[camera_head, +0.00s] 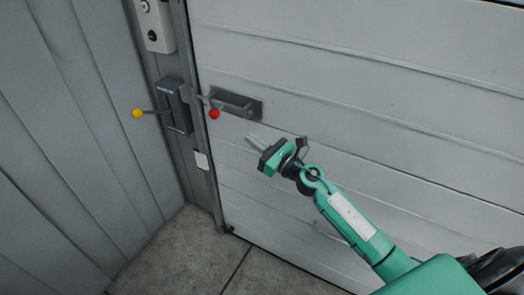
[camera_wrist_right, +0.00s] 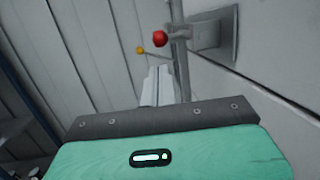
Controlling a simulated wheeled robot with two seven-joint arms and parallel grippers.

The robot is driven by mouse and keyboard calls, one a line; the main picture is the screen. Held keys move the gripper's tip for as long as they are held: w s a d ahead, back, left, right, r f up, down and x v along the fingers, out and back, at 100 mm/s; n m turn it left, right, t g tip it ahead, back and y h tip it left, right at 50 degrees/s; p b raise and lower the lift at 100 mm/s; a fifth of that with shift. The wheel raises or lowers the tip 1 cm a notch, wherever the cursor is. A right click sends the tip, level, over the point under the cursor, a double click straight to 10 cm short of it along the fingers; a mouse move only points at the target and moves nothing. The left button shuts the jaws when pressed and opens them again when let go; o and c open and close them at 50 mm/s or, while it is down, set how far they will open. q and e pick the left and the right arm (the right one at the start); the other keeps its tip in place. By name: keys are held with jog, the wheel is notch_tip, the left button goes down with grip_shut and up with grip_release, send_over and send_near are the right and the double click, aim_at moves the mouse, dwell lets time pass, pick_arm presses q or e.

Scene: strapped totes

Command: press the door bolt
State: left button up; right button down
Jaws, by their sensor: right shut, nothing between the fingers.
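The door bolt (camera_head: 232,102) is a dark grey bar and plate on the white slatted door, with a red ball knob (camera_head: 214,114) at its left end. In the right wrist view the red knob (camera_wrist_right: 159,37) shows just above my fingertips, with the bolt plate (camera_wrist_right: 214,36) to its right. My right gripper (camera_head: 254,142) is shut and empty, below and to the right of the red knob in the head view, apart from it. In the wrist view its fingers (camera_wrist_right: 158,82) point up toward the knob. My left gripper is not in view.
A yellow ball on a thin lever (camera_head: 138,113) sticks out left from a dark box (camera_head: 174,105) on the door frame. A light control box (camera_head: 155,24) sits above it. A grey ribbed wall (camera_head: 70,130) stands at left. The concrete floor (camera_head: 185,255) below is clear.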

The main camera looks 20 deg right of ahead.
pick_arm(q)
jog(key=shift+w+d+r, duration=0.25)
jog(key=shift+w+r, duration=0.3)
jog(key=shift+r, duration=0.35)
pick_arm(e)
jog(key=shift+v, duration=1.4)
jog(key=shift+a, duration=0.1)
